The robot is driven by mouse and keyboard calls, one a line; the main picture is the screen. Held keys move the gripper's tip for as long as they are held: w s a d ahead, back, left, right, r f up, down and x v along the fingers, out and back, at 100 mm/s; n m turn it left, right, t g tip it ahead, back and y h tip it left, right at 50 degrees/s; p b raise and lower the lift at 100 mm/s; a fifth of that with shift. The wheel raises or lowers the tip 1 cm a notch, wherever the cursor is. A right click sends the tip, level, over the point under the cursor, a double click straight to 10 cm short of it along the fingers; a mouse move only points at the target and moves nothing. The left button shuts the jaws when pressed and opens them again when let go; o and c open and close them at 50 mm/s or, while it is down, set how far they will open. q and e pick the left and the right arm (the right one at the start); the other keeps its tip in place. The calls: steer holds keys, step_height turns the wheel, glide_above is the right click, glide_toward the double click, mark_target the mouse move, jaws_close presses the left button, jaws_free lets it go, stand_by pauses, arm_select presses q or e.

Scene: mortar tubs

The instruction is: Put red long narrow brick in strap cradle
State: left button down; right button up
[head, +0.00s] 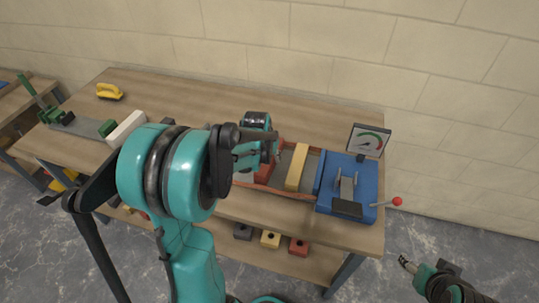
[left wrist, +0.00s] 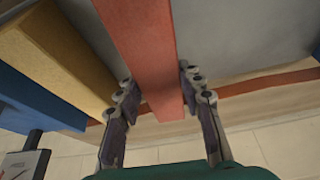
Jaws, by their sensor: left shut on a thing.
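The red long narrow brick (left wrist: 150,55) runs between the two fingers of my left gripper (left wrist: 162,120) in the left wrist view. In the head view, my left gripper (head: 277,152) is low over the tray, shut on the red brick (head: 264,172), which is partly hidden by the arm. The brick is at the tray; I cannot tell whether it is clear of the floor. My right gripper (head: 408,264) is off the table at the lower right, its fingers too small to judge. I cannot pick out the strap cradle with certainty; my left arm covers part of the table.
The red-rimmed tray (head: 283,190) also holds a yellow block (head: 297,167). A blue device (head: 365,177) with a red-knobbed lever stands right of it, a gauge (head: 369,140) behind. A white block (head: 126,129) and a green-handled clamp (head: 45,105) lie left. The back middle is clear.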

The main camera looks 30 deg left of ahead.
arm_select(q)
steer(key=shift+f+b, duration=0.4)
steer(key=shift+f, duration=0.05)
stand_by(0.4)
steer(key=c, duration=0.9)
jaws_free()
steer(key=shift+r, duration=0.1)
steer(key=v, duration=1.2)
steer(key=s+d+f+m+t, duration=0.1)
steer(key=s+d+m+t, duration=0.1)
steer(key=s+d, duration=1.2)
steer(key=shift+s+d+f+t+h, duration=0.2)
steer(key=shift+d+f+t+h, duration=0.15)
steer(key=shift+t+h, duration=0.05)
